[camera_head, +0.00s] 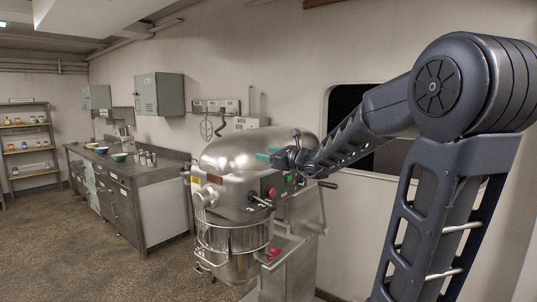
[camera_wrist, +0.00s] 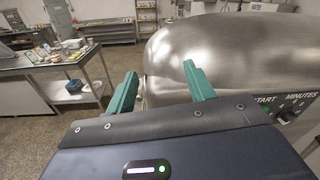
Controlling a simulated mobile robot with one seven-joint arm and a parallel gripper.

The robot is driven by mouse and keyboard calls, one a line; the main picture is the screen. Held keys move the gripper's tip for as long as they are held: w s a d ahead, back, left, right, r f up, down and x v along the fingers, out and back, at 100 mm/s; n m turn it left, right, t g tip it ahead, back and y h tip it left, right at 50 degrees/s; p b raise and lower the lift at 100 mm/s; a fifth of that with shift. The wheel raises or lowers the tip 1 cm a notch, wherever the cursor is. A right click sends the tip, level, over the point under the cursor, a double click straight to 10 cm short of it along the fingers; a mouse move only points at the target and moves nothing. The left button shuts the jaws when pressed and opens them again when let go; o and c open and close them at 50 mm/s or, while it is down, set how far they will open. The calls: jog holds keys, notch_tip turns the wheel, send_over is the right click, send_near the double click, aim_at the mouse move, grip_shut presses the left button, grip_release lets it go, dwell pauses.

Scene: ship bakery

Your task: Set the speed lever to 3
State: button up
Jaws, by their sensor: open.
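A large silver mixer (camera_head: 232,160) stands in the middle of the head view. On its side facing me, a lever (camera_head: 262,201) sits low near a red knob (camera_head: 272,192). Small marks sit beside the lever, but I cannot read its setting. My gripper (camera_head: 268,156) is beside the mixer head, above the lever, with teal fingers apart. In the wrist view, the two fingers (camera_wrist: 162,88) are open with nothing between them. The mixer head (camera_wrist: 215,45) fills the upper right there, with a control panel (camera_wrist: 287,108) lettered START and MINUTES. The lever does not show in the wrist view.
A wire guard and bowl (camera_head: 228,248) are under the mixer head. A black-ended handle (camera_head: 327,184) sticks out to the right. A steel counter (camera_head: 130,185) with bowls stands left behind. A wall opening (camera_head: 345,105) is behind my arm. The floor at left is clear.

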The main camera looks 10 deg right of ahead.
jog(key=shift+r, duration=0.25)
